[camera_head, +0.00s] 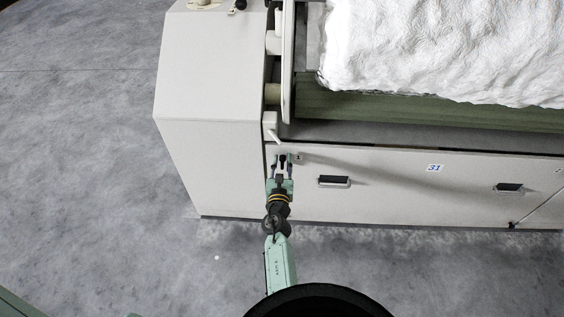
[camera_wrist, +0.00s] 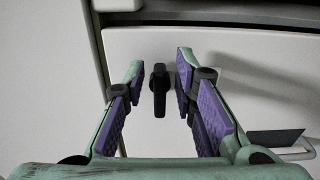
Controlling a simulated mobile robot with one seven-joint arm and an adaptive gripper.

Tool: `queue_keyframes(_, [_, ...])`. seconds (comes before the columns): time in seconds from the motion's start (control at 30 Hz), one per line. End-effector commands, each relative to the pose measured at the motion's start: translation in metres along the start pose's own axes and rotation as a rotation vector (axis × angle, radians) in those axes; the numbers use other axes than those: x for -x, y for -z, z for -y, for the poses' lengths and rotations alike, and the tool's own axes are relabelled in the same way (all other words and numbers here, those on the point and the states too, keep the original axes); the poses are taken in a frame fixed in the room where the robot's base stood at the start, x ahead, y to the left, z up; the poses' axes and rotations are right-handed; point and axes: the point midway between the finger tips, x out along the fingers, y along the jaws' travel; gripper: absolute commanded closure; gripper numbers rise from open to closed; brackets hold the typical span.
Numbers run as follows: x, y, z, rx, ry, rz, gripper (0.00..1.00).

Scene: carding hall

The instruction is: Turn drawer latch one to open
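The drawer latch is a small black lever (camera_wrist: 159,90) on the pale front panel (camera_wrist: 240,45). In the wrist view it points up and down in the picture, between my fingers. My gripper (camera_wrist: 158,85) is open, with purple pads on both sides of the latch and a gap to each pad. In the head view my gripper (camera_head: 282,161) is at the upper left of the drawer front (camera_head: 390,185), beside a small tag marked 1 (camera_head: 298,157). The latch is small and partly hidden by my fingers there.
The drawer front has a dark recessed handle (camera_head: 334,182) near its left part and another (camera_head: 508,188) at right, with a 31 label (camera_head: 434,168) between. A pale machine housing (camera_head: 210,120) stands to the left. White fibre (camera_head: 440,50) lies above. Grey floor (camera_head: 90,170) is clear.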

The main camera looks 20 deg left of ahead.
Motion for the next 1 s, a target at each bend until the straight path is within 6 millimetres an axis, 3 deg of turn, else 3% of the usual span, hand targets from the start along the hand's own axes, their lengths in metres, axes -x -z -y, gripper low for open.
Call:
queue_keyframes(0.33, [-0.0001,0.0,0.0,0.0,0.0,0.0,1.0])
queue_keyframes(1.0, [-0.0003,0.0014,0.0019,-0.085,0.0,0.001,1.0])
